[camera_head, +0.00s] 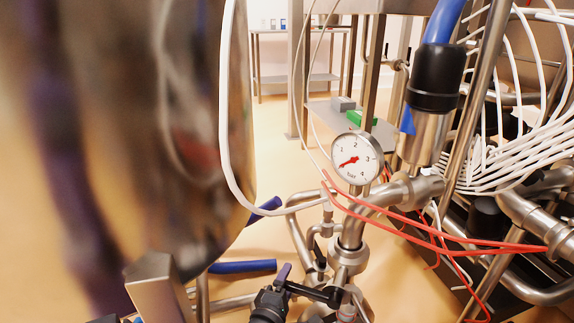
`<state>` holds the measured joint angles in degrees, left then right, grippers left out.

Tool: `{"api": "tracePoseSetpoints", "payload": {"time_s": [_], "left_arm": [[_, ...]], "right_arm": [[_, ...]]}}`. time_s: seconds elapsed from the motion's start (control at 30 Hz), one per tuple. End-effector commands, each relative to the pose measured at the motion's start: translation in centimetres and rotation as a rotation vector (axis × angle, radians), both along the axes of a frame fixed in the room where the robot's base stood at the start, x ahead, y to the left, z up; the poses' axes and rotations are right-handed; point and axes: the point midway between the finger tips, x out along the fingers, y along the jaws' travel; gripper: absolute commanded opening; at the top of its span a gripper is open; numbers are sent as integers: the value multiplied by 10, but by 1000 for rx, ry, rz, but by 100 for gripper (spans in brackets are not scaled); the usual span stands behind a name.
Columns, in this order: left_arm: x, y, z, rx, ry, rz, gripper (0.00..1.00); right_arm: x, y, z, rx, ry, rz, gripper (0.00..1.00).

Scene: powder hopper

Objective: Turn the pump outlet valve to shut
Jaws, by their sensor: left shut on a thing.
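The pump outlet valve's purple lever handle (282,275) stands at the bottom centre, beside steel pipework. My left gripper (291,287), black, is at this handle and shut on it. The gripper partly covers the handle, and the valve body is hard to make out behind it. A vertical steel pipe fitting (348,258) rises just to the right of the gripper. My right gripper is not in view.
A round pressure gauge (357,158) sits above the pipework. Red cables (440,236) and white hoses (232,150) cross nearby. A large shiny steel vessel (200,130) fills the left. Blue-covered bars (243,267) lie left of the gripper. Dense pipes and white tubes crowd the right.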

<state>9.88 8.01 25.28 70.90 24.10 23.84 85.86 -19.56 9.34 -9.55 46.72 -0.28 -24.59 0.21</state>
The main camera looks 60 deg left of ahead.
Motion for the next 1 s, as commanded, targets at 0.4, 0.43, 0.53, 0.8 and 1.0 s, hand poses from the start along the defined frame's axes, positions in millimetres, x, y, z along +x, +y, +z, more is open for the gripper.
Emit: {"api": "tracePoseSetpoints", "payload": {"time_s": [0.4, 0.43, 0.53, 0.8, 1.0], "left_arm": [[-1, 0, 0, -1, 2, 2, 68], [-1, 0, 0, -1, 2, 1, 68], [-4, -2, 1, -1, 0, 1, 68], [-40, -26, 4, -4, 2, 1, 68], [-71, -48, 3, -1, 0, 0, 68]], "right_arm": [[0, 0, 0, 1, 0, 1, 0], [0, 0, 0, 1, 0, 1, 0], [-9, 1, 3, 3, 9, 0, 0], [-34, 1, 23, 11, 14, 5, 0], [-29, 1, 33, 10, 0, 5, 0]]}}
